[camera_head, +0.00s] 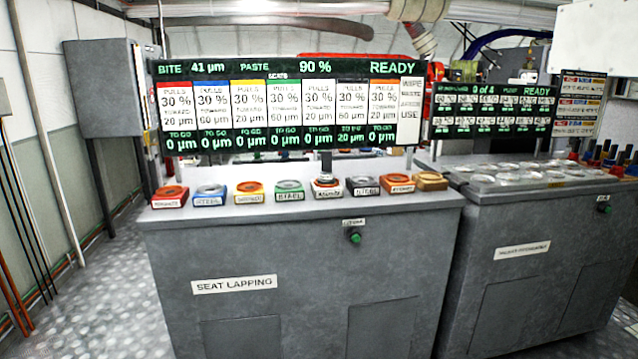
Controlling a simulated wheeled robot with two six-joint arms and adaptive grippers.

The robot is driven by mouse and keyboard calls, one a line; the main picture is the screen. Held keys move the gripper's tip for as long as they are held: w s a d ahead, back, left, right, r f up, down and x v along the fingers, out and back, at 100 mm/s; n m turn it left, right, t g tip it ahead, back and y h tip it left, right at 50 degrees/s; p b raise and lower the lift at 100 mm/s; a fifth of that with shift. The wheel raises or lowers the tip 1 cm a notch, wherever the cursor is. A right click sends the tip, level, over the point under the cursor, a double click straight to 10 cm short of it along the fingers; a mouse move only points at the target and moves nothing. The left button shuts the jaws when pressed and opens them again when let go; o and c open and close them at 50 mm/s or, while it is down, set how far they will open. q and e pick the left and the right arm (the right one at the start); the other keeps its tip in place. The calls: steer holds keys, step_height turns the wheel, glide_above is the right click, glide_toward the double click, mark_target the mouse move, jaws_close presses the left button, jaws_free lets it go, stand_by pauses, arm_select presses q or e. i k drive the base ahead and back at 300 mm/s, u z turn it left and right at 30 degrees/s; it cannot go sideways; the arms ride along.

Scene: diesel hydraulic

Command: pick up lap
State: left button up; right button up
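The seat lapping bench (300,232) stands in front of me, with a row of small coloured seat blocks along its top. On the white-labelled block (329,192), right of the row's middle, a small round dark and reddish piece (326,179) stands higher than the other seats. It may be the lap, but it is too small to tell. Neither of my grippers is in view.
A display board (290,68) stands behind the blocks and reads READY. A green button (354,237) is on the bench front. A second grey bench (530,245) with round clear pieces stands close at right. Floor (95,300) is free at left.

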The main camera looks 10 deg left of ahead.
mark_target(326, 177)
steer(key=z, duration=0.45)
steer(key=i, duration=1.25)
steer(key=z, duration=0.15)
